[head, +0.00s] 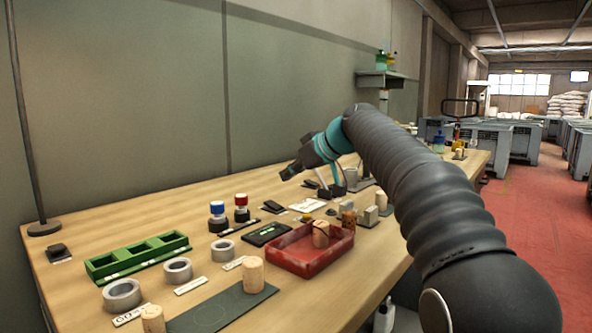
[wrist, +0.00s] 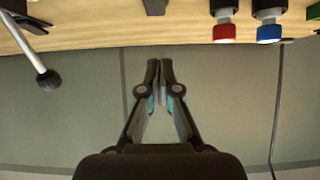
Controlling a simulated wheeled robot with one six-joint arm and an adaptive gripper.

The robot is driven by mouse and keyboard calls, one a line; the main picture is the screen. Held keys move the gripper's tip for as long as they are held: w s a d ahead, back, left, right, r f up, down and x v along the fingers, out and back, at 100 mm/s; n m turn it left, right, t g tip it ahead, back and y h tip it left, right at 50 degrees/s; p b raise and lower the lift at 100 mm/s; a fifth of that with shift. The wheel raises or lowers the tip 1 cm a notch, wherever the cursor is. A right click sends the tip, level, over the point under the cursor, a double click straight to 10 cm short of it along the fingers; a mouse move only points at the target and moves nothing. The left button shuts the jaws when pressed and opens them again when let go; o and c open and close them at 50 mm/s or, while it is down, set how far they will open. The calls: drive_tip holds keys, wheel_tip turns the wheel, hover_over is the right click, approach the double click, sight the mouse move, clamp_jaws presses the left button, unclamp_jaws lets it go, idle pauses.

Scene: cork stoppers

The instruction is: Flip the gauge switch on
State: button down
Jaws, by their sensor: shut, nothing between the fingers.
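I cannot tell for sure which part is the gauge switch; no label is readable. A small black switch-like block (head: 272,207) lies on the bench, right of the red-capped piece. A black block is cut off at the top edge of the wrist view (wrist: 154,6). Another black block (head: 58,252) with a white label sits at the bench's far left. My gripper (head: 287,175) is above the back of the bench, apart from these blocks. In the wrist view my gripper (wrist: 161,68) has its fingertips together, with nothing between them and the wall behind.
Blue-capped (head: 217,209) and red-capped (head: 241,203) pieces stand left of the black block. A green tray (head: 137,259), tape rolls, a red bin (head: 296,262) and corks crowd the front. A silver rod with a black knob (wrist: 48,80) shows at the wrist view's left.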

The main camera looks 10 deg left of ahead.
sight(273, 205)
drive_tip(key=x, duration=0.5)
drive_tip(key=f, duration=0.3)
drive_tip(key=shift+w+a+f, duration=0.1)
drive_tip(key=shift+w+a, duration=0.1)
drive_tip(key=shift+a, duration=0.1)
drive_tip(key=shift+a+f, duration=0.1)
drive_tip(key=shift+f, duration=0.35)
drive_tip(key=shift+w+a+f+b, duration=0.15)
drive_tip(key=shift+a+f+b, duration=0.05)
drive_tip(key=shift+f+b, duration=0.4)
drive_tip(key=shift+r, duration=0.25)
drive_tip(key=shift+w+a+p, duration=0.1)
drive_tip(key=shift+a+p, duration=0.05)
drive_tip(key=shift+p, duration=0.3)
